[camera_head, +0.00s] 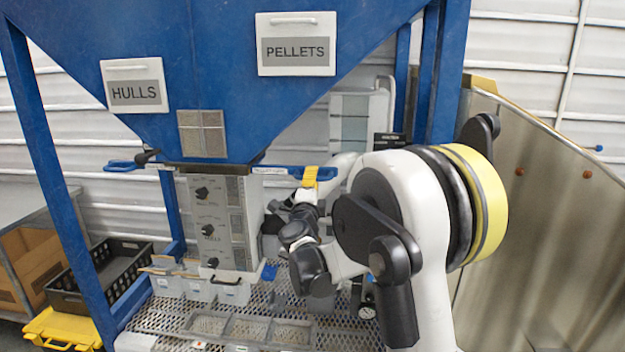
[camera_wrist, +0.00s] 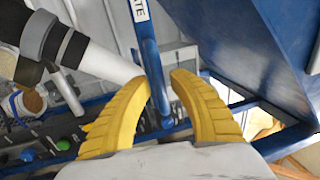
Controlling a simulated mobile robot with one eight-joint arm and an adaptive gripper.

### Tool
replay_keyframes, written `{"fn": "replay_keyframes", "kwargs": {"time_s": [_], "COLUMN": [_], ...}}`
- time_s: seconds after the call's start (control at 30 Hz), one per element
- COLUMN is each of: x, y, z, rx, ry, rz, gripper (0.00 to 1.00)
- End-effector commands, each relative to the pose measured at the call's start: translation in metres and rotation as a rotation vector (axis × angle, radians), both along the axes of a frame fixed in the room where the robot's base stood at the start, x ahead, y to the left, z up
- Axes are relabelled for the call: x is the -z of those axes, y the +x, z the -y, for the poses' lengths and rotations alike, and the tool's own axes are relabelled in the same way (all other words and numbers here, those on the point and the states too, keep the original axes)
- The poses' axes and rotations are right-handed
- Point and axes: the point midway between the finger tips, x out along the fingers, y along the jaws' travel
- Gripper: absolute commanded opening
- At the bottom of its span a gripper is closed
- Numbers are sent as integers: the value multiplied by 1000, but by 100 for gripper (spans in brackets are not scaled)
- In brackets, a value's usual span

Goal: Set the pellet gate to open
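The blue pellet gate handle (camera_head: 325,173) sticks out to the right below the hopper's PELLETS side. In the wrist view it is a blue bar (camera_wrist: 150,55) with a white label ending in "TE". My gripper (camera_head: 310,178) is at this handle, its yellow fingers over the bar. In the wrist view my gripper (camera_wrist: 163,82) is open, with the bar running between the fingertips. The bar is close to the left fingertip; I cannot tell whether they touch. The gate plate itself is hidden inside the hopper throat.
A second blue handle (camera_head: 122,165) with a black knob sticks out left under the HULLS side. A grey control box (camera_head: 222,222) with black knobs hangs below the hopper. Trays (camera_head: 245,328) lie on the mesh table. A blue leg (camera_head: 445,75) stands behind my arm.

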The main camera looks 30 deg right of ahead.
Motion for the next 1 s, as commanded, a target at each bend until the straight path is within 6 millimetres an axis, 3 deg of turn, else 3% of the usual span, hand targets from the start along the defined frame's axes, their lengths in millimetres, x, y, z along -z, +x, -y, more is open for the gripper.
{"fn": "replay_keyframes", "kwargs": {"time_s": [0.03,0.07,0.27,0.63,1.0], "x": [0,0,0,1,0], "y": [0,0,-1,-39,-43], "z": [0,0,2,57,63], "rx": [0,0,0,3,3], "ry": [0,0,0,-1,0], "rz": [0,0,0,1,0], "gripper": [7,0,0,0,0]}}
